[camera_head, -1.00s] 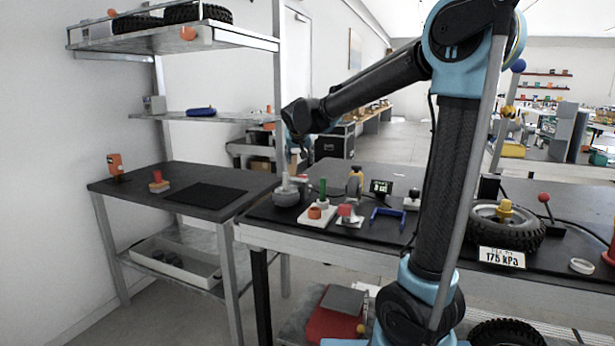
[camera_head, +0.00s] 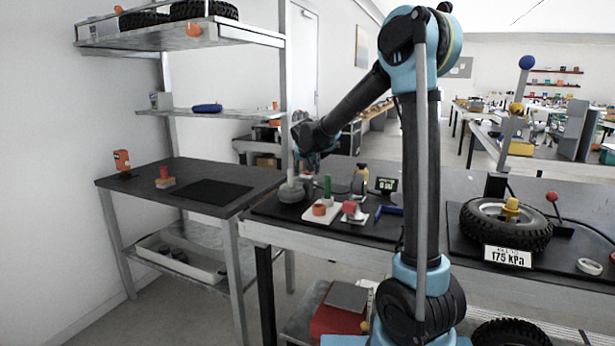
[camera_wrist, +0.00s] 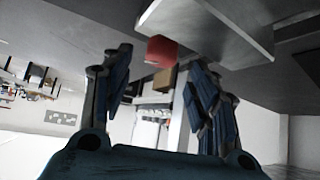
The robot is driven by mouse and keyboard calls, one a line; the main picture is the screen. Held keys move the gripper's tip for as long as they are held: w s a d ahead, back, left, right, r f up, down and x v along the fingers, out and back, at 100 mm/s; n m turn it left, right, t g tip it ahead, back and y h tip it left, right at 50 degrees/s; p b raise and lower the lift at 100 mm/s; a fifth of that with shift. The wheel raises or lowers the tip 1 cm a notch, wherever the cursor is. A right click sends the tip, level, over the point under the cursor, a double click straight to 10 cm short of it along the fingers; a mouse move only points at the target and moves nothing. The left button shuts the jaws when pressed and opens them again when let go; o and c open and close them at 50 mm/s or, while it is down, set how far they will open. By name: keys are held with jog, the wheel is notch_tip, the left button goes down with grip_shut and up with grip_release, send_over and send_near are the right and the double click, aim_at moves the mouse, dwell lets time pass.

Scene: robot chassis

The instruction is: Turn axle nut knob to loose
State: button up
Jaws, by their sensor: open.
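A yellow knob (camera_head: 511,207) stands at the hub of a black tyre (camera_head: 480,228) lying flat on the right of the workbench; I cannot tell for certain that it is the axle nut knob, and no loose mark is readable. My gripper (camera_head: 302,165) hangs over the left end of the bench, far left of the tyre, close above or behind a grey round piece with an upright post (camera_head: 291,191). I cannot tell whether they touch. In the wrist view my gripper (camera_wrist: 160,85) has its fingers spread, with nothing held between them.
A sign reading 175 kPa (camera_head: 507,257) fronts the tyre; a red-knobbed lever (camera_head: 552,197) is beside it. A green post (camera_head: 327,187), red block (camera_head: 350,207) and blue bracket (camera_head: 388,212) crowd the bench's left. A shelf rack (camera_head: 232,218) stands farther left. My upright arm blocks the bench middle.

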aim_at(308, 173)
jog(key=shift+x, duration=2.85)
jog(key=c, duration=1.1)
